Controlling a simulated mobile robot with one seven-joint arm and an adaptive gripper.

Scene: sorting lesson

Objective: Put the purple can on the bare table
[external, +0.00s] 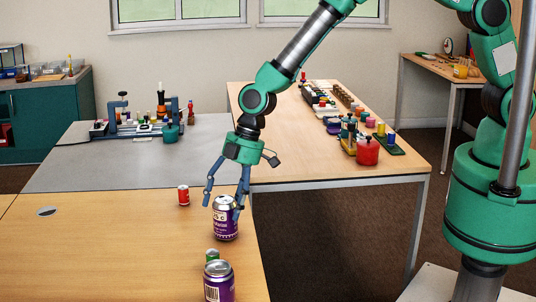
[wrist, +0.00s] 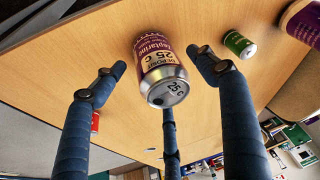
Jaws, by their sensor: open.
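A purple can (external: 225,221) with a silver top stands upright on the wooden table (external: 120,255), near its right edge. In the wrist view the same can (wrist: 150,44) shows between my fingers, with its lid toward the camera. My gripper (external: 225,202) is open, pointing down over this can, with its fingers spread around its upper part. The wrist view shows gaps between the two side fingertips (wrist: 157,60) and the can; contact with the third finger cannot be told. A second purple can (external: 219,284) stands nearer the camera, and partly shows in the wrist view (wrist: 301,22).
A small green can (external: 212,256) stands between the purple cans, and a small red can (external: 184,195) stands to the left of my gripper. The table's left part is mostly clear. A grey table (external: 75,175) with equipment and another wooden table (external: 300,172) with several items adjoin behind.

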